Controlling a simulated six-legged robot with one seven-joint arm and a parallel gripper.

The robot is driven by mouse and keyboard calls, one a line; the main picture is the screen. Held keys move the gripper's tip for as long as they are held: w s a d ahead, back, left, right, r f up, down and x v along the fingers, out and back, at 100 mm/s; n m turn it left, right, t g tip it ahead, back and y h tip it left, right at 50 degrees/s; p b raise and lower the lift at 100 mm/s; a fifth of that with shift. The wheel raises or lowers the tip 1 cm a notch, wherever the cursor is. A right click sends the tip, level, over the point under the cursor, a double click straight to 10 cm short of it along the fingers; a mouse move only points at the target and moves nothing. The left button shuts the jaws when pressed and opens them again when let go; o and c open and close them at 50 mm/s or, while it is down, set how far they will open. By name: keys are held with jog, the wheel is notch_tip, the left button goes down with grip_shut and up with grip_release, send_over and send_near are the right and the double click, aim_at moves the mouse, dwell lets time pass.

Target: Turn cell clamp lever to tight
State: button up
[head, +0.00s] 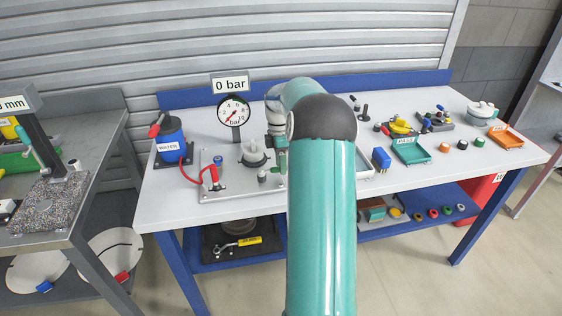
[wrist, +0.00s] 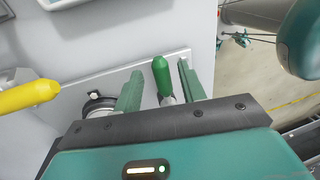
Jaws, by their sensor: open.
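A lever with a green handle (wrist: 161,75) stands between the two green fingers of my gripper (wrist: 158,86) in the wrist view; it looks like the cell clamp lever. The fingers are open, with a visible gap on each side of the handle. The lower end of the lever is hidden by the gripper body. In the head view my arm covers much of the grey base plate (head: 233,187), and I cannot clearly make out the lever there. A round metal fitting (head: 253,155) stands on the plate just left of my gripper.
A yellow handle (wrist: 30,95) sticks in from the left in the wrist view. A gauge (head: 234,111) under a "0 bar" sign stands behind the plate. A blue water container (head: 171,140) with a red hose (head: 190,174) is at left. A teal tray (head: 411,152) lies right.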

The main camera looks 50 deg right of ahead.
jog(key=shift+r, duration=0.1)
notch_tip(320, 180, up, 13)
jog(key=w+d, duration=0.1)
jog(key=w, duration=0.1)
jog(key=shift+d+r, duration=0.2)
jog(key=shift+d, duration=0.05)
jog(key=shift+w, duration=0.1)
